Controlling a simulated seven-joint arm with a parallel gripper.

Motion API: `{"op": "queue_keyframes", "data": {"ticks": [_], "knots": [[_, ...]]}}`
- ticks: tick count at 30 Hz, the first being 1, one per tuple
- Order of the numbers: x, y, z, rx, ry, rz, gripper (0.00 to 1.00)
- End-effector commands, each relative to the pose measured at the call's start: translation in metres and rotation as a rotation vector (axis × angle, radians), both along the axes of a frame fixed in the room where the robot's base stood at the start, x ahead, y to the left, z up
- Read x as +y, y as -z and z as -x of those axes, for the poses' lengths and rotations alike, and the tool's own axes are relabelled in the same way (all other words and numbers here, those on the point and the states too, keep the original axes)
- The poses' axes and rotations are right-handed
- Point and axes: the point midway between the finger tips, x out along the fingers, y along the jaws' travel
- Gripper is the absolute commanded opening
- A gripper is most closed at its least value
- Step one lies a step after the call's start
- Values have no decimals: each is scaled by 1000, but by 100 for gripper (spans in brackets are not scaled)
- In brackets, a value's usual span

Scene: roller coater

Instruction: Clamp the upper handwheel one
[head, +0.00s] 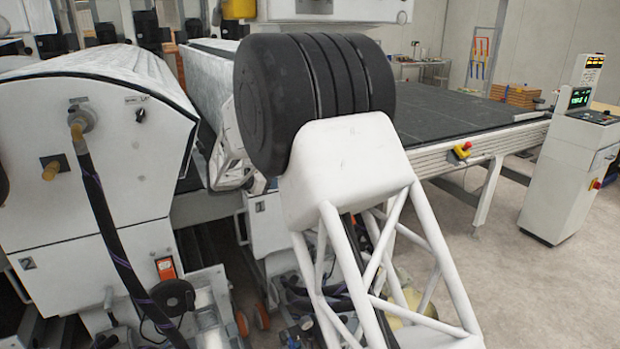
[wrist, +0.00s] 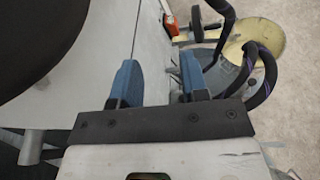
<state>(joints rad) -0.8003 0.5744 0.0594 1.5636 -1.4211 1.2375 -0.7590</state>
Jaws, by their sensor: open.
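A dark round handwheel (head: 175,297) sits beside an orange-red counter (head: 166,268) low on the front of the white machine in the head view. A dark wheel-like part (wrist: 208,24) beside a red-orange block (wrist: 171,25) also shows at the top of the wrist view. I cannot tell which wheel is upper handwheel one. My gripper (wrist: 158,73) is open, with two blue fingers apart and nothing seen between them but white panel. The wheel-like part lies beyond the fingers, apart from them. My arm hides the gripper in the head view.
A thick black hose (head: 105,215) hangs down the machine front. Dark looped hoses (wrist: 262,75) and a yellow disc (wrist: 262,42) lie right of the fingers. A dark rounded shape (wrist: 40,40) fills the wrist view's upper left. A control cabinet (head: 570,170) stands far right.

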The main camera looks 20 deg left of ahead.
Motion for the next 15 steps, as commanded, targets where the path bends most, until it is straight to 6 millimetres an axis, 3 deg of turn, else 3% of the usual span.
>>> {"op": "queue_keyframes", "data": {"ticks": [15], "knots": [[-71,-19,8,37,135,-120,41]]}}
